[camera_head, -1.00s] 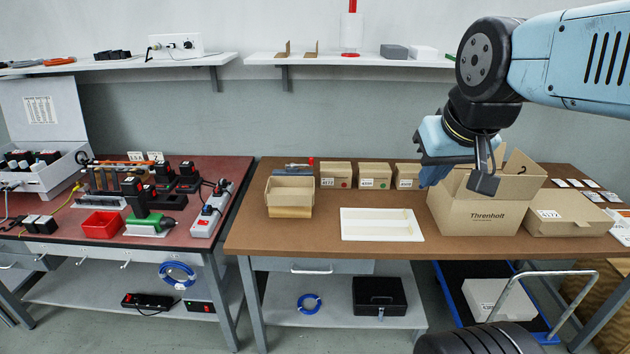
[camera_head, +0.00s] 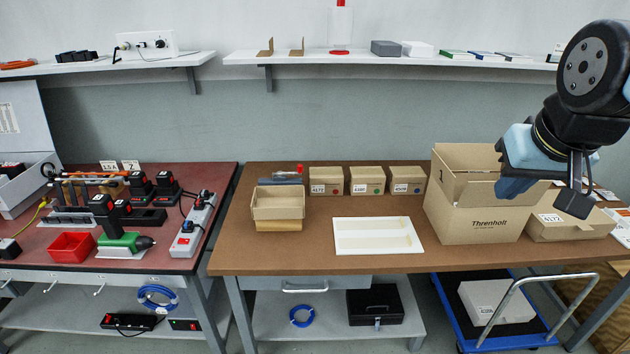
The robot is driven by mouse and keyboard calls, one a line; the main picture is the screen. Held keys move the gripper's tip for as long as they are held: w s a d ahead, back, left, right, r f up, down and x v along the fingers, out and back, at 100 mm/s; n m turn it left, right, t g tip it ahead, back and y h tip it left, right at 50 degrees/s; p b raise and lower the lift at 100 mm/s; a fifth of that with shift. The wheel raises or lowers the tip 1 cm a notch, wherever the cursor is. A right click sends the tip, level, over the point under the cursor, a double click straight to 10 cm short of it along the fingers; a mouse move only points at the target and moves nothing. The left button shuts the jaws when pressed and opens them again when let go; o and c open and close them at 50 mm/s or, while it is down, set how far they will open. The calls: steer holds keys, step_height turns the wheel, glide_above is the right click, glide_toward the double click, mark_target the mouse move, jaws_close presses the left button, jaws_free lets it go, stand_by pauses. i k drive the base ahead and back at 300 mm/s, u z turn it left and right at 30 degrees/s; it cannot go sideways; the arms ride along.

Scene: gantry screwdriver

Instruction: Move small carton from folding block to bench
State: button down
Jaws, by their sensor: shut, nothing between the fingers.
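A small open-topped tan carton (camera_head: 278,207) sits on a low tan folding block (camera_head: 279,225) at the left part of the brown bench (camera_head: 370,258). It looks upright, and I see no contents in it. My gripper (camera_head: 516,187) is high at the right, in front of the large open carton. It is shut and empty, well to the right of the small carton. Its fingertips are hard to make out against the dark parts of the wrist.
A white tray (camera_head: 378,246) lies mid-bench, with bare wood around it. Several small labelled boxes (camera_head: 366,184) line the back. The large open carton (camera_head: 475,222) and a lower carton (camera_head: 572,228) stand at the right. A red-topped bench (camera_head: 190,262) with tools is left.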

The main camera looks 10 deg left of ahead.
mark_target(269, 196)
steer(key=i, duration=0.9)
steer(key=u, duration=0.05)
